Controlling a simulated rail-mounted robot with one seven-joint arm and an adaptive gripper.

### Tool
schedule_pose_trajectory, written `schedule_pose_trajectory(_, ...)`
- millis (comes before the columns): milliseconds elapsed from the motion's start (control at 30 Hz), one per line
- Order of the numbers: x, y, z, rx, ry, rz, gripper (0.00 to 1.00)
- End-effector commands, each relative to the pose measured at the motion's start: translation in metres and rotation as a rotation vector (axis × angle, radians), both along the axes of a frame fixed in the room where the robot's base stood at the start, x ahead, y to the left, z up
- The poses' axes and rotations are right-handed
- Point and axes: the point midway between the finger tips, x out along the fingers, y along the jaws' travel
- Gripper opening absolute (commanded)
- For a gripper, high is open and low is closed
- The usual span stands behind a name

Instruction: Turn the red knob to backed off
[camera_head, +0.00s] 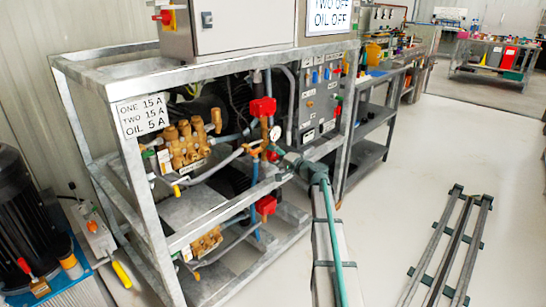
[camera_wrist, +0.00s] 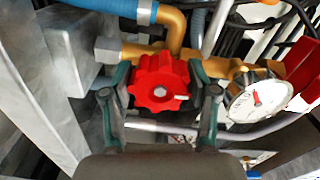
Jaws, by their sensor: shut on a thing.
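The red knob (camera_wrist: 160,83) is lobed, with a grey centre and a small white mark on its right side. It sits on a brass fitting in the wrist view. My gripper (camera_wrist: 162,88) has one finger on each side of the knob and is shut on it. In the head view my gripper (camera_head: 279,150) reaches from the right to the pump frame's pipework, just below a round gauge, and mostly hides the knob. The knob's stem is hidden behind it.
A white-faced gauge (camera_wrist: 258,100) is close to the right finger. Red valve blocks (camera_head: 263,107) are on the pipe above. Brass pumps (camera_head: 187,145) sit inside the metal frame (camera_head: 135,190). Metal rails (camera_head: 452,245) lie on the otherwise open floor at right.

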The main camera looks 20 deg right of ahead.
Motion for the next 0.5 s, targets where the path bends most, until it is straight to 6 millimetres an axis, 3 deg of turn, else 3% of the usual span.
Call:
schedule_pose_trajectory(67, -0.0003, -0.0001, -0.0004, -0.003, 0.0, 0.0, 0.24)
schedule_pose_trajectory(100, -0.0002, -0.0002, -0.0004, -0.003, 0.0, 0.0, 0.65)
schedule_pose_trajectory(200, -0.0003, -0.0002, -0.0003, -0.002, 0.0, 0.0, 0.82)
schedule_pose_trajectory(500, -0.0002, -0.0001, -0.0002, 0.0, 0.0, 0.0, 0.84)
